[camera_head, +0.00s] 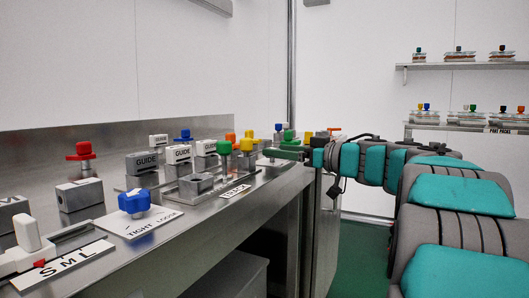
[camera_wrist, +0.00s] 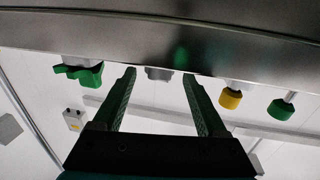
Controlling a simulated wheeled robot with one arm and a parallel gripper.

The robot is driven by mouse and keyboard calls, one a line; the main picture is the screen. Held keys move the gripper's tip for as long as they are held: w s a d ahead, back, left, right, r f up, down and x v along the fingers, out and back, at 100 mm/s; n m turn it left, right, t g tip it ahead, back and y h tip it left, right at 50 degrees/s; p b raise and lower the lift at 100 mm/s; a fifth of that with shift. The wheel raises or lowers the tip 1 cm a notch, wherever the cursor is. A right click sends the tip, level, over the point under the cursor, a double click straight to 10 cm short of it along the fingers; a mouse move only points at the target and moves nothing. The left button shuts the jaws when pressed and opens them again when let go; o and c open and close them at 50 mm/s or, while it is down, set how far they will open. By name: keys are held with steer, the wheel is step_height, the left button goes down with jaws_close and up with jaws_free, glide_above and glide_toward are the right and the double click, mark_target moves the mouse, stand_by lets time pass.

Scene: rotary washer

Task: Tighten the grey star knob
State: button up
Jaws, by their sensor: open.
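A small grey knob-like part (camera_wrist: 158,73) shows in the wrist view at the edge of the metal surface, between and beyond my fingertips. Its star shape is too small to make out, and I cannot pick it out in the head view. My gripper (camera_wrist: 158,78) is open, with its two green fingers spread to either side of that part and nothing held. In the head view my gripper (camera_head: 285,153) is at the far end of the bench, among the coloured knobs, and hides part of that area.
The metal bench (camera_head: 215,222) carries several guide blocks. A blue knob (camera_head: 134,202) sits on a plate marked TIGHT and LOOSE. In the wrist view, a green knob (camera_wrist: 80,73) is on the left, and a yellow knob (camera_wrist: 230,99) and another green knob (camera_wrist: 280,109) are on the right.

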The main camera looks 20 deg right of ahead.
mark_target(264, 160)
steer(key=shift+b+x, duration=0.45)
steer(key=shift+x, duration=2.3)
steer(key=shift+c, duration=0.3)
steer(key=shift+r, duration=0.1)
jaws_close()
